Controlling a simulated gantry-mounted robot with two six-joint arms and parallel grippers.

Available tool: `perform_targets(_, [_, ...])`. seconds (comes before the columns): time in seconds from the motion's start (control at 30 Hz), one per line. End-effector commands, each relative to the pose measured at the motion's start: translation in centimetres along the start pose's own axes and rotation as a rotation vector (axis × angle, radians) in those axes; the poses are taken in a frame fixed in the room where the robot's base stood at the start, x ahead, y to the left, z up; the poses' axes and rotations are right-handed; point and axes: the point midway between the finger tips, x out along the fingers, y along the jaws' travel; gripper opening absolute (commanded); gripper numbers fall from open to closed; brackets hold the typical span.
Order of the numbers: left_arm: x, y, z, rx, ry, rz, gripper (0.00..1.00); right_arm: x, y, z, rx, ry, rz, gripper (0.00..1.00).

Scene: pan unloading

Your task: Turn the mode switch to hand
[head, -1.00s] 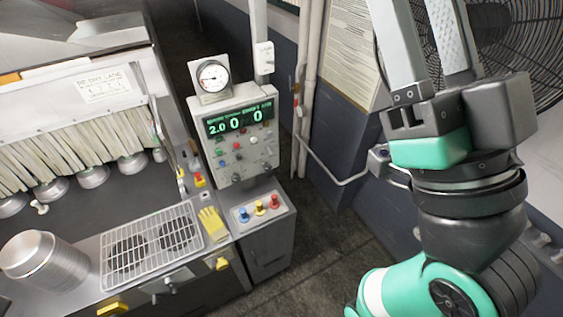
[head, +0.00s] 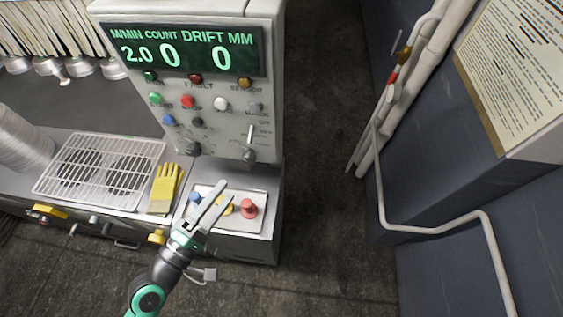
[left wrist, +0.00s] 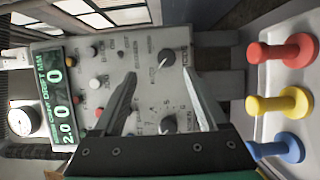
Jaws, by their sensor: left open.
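The grey control panel (head: 221,113) carries two dark rotary knobs along its lower part, a left knob (head: 193,148) and a right knob (head: 248,156). Their lettering is too small to read, so I cannot tell which is the mode switch. My left gripper (head: 223,194) is open and empty, in front of the panel's lower part. In the left wrist view the panel lies sideways. There the right knob (left wrist: 166,57) and left knob (left wrist: 168,123) show beyond the open fingers (left wrist: 160,74), apparently untouched. My right gripper is out of view.
Yellow gloves (head: 165,188) and a wire rack (head: 101,170) lie to the left. The floor right of the panel is clear.

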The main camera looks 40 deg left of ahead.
Motion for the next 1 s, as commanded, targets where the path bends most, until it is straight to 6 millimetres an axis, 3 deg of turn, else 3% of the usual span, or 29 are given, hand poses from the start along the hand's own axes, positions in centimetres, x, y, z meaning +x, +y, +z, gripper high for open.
perform_targets(0.03, [-0.4,-1.5,-0.3,-0.003,0.011,-0.012,0.76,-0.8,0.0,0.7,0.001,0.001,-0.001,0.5])
perform_targets(0.33, [0.8,-0.8,-0.5,0.002,0.014,-0.009,0.76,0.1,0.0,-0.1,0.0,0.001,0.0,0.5])
perform_targets(0.7, [8.6,-0.7,-0.5,0.003,0.014,-0.006,0.76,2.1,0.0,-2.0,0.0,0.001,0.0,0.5])
perform_targets(0.83, [10.5,-1.0,-0.6,0.002,0.014,-0.008,0.76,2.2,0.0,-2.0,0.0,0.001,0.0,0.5])
perform_targets(1.0, [11.4,-1.1,-0.6,0.002,0.015,-0.008,0.76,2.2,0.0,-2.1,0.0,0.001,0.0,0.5])
